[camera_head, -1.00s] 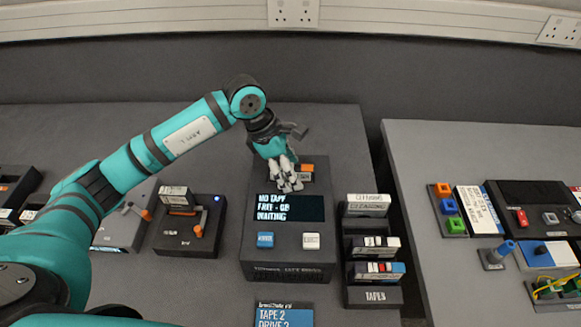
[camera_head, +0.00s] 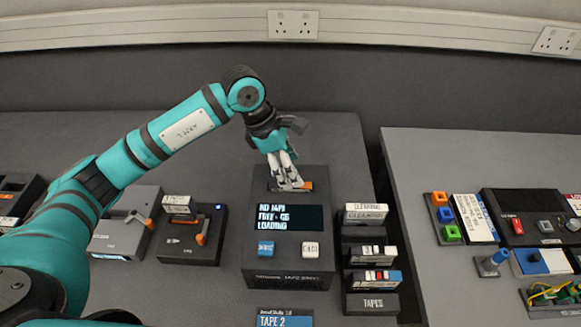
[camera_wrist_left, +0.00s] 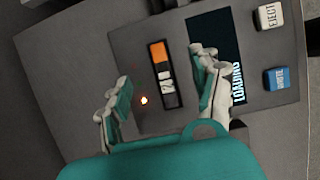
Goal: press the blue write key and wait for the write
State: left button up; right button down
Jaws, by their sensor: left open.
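The blue write key (camera_head: 265,248) sits on the front left of the dark tape drive (camera_head: 289,272), beside a white eject key (camera_head: 310,249). The drive's screen (camera_head: 312,217) reads "LOADING" on its last line. A tape with an orange end (camera_wrist_left: 165,73) sits in the slot behind the screen. My left gripper (camera_head: 285,183) is above that slot, open and apart from the tape. The left wrist view shows its fingers (camera_wrist_left: 162,84) on either side of the tape, and the write key (camera_wrist_left: 276,78) at the right. My right gripper is not in view.
A rack of labelled tapes (camera_head: 372,304) stands right of the drive. A lever unit (camera_head: 190,250) is to the left. A card reading "TAPE 2" (camera_head: 285,318) lies in front. A gap separates this table from the right-hand one.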

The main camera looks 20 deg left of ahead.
aim_at(265, 248)
jog(key=k+l, duration=0.2)
jog(key=k, duration=0.3)
jog(key=k+l, duration=0.2)
jog(key=k, duration=0.25)
jog(key=k+l, duration=0.2)
jog(key=k, duration=0.3)
